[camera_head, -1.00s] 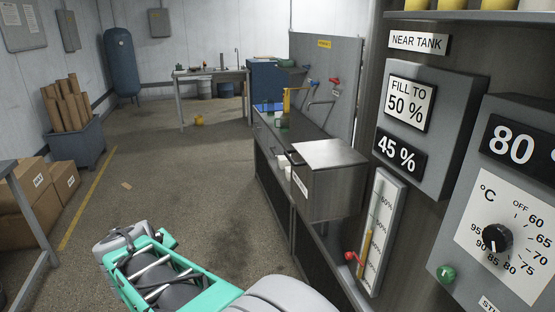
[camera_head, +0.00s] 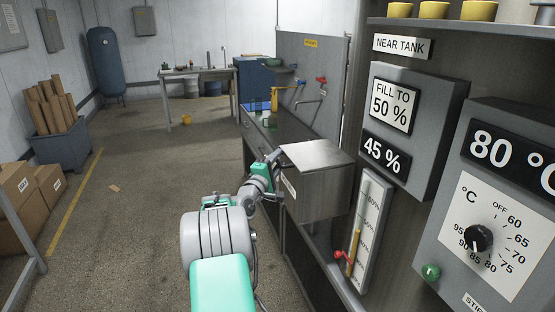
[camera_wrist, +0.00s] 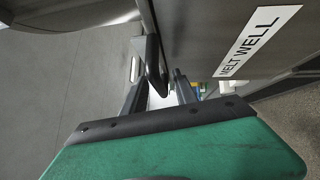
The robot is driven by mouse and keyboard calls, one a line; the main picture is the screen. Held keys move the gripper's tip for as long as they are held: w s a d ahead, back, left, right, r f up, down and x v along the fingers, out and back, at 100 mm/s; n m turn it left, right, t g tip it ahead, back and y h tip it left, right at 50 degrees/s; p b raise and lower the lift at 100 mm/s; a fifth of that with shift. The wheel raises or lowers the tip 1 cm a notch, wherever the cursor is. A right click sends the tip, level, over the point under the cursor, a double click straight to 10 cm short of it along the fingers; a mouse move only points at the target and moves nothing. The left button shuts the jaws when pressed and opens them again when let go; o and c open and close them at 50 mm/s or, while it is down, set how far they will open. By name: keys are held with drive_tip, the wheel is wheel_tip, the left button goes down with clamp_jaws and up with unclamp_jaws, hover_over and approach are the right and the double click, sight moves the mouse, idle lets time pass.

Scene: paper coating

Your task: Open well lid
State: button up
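The melt well is a grey metal box (camera_head: 318,195) on the right-hand bench. Its flat lid (camera_head: 318,153) lies closed on top. In the wrist view its front carries a "MELT WELL" label (camera_wrist: 258,41). A dark bar handle (camera_wrist: 152,62) stands off that face. My gripper (camera_head: 275,156) is at the left side of the box near the lid's edge. In the wrist view my gripper (camera_wrist: 160,92) is open, its two dark fingers around the end of the handle. Whether either finger touches the handle is unclear.
The bench (camera_head: 262,142) continues behind the box with a green mug.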

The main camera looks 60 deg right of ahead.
drive_tip(key=shift+c, duration=0.3)
clamp_jaws()
idle(1.1)
